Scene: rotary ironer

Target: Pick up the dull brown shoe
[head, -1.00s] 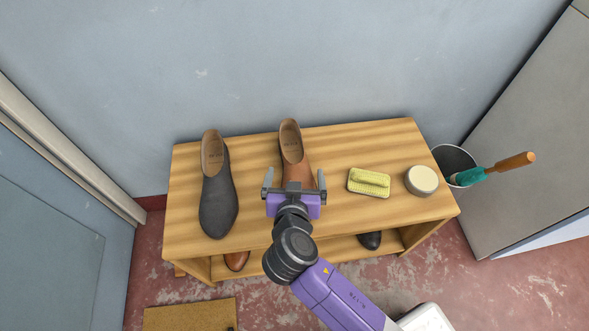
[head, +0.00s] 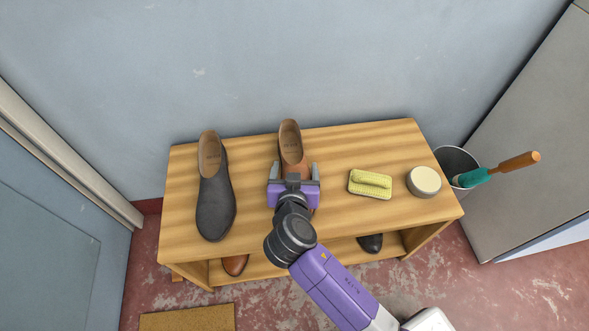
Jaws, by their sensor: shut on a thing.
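The dull brown shoe (head: 291,146) stands on top of the wooden bench, its open heel end toward the wall. My gripper (head: 293,172) is over its front part, with a finger on each side, shut on the shoe. The gripper and wrist hide the toe, and I cannot tell whether the shoe is clear of the bench top.
Shoes sit on the lower shelf. A bucket (head: 455,161) with a teal-and-orange-handled tool stands right of the bench.

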